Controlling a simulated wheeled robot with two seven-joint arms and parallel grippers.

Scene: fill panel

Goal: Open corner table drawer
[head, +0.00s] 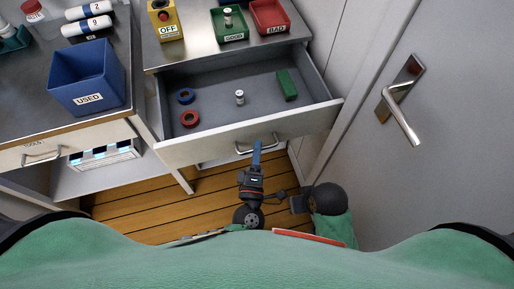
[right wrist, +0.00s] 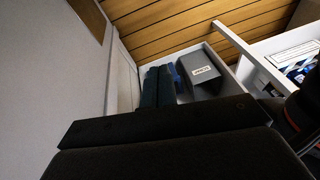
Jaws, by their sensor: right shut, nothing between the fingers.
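The corner table drawer (head: 230,118) is pulled out in the head view, its grey inside exposed. Its metal handle (head: 240,151) is on the white front panel. My left gripper (head: 256,153) is at the handle, its blue fingers overlapping the bar's middle. The fingers are seen nearly edge-on, so I cannot tell whether they grip it. My right gripper (right wrist: 158,87) shows in the right wrist view, its dark fingers shut together and empty.
The drawer holds blue (head: 185,96) and red rings (head: 190,119), a small metal cylinder (head: 239,97) and a green block (head: 287,85). Trays and a yellow OFF box (head: 165,20) stand above. A door handle (head: 400,105) is right; a blue USED bin (head: 87,77) left.

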